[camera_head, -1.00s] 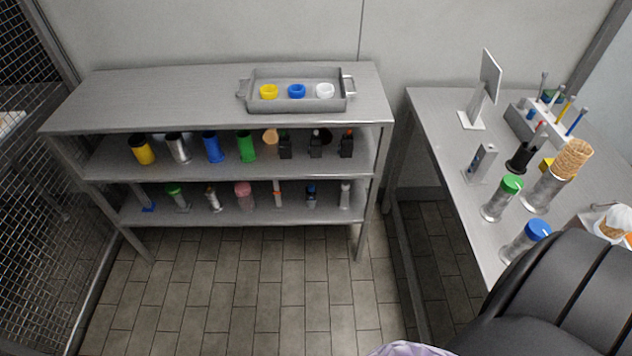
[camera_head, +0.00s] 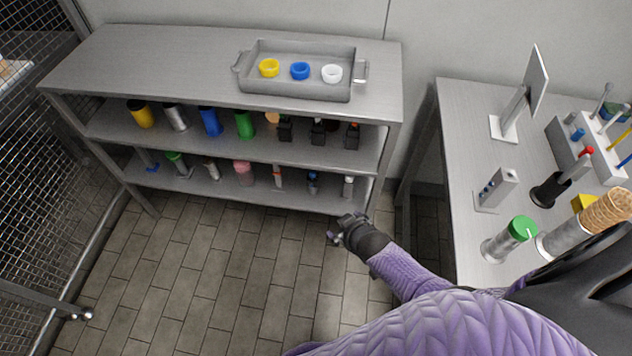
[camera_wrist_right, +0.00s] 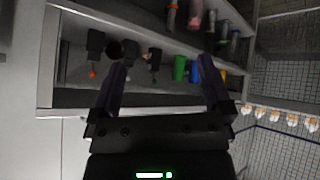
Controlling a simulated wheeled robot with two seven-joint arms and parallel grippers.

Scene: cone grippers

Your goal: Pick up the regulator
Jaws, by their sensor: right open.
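No item is clearly identifiable as the regulator. Three small black devices, one of them a black device with a red-orange tip (camera_head: 352,135), stand at the right of the middle shelf; they show upside down in the wrist view, where one black device (camera_wrist_right: 95,48) is at the left. Small fittings, including a blue and dark one (camera_head: 313,183) and a grey one (camera_head: 348,187), stand on the lower shelf. My right gripper (camera_head: 338,232) is in front of the rack's lower right, apart from the items. In the wrist view its fingers (camera_wrist_right: 162,66) are spread and empty. My left gripper is out of view.
A grey tray (camera_head: 300,92) with yellow, blue and white cups sits on top of the rack. Coloured cylinders, including a green one (camera_head: 244,124), share the middle shelf. A bench (camera_head: 460,140) with a stand and canisters is at right. Wire mesh (camera_head: 30,140) is at left.

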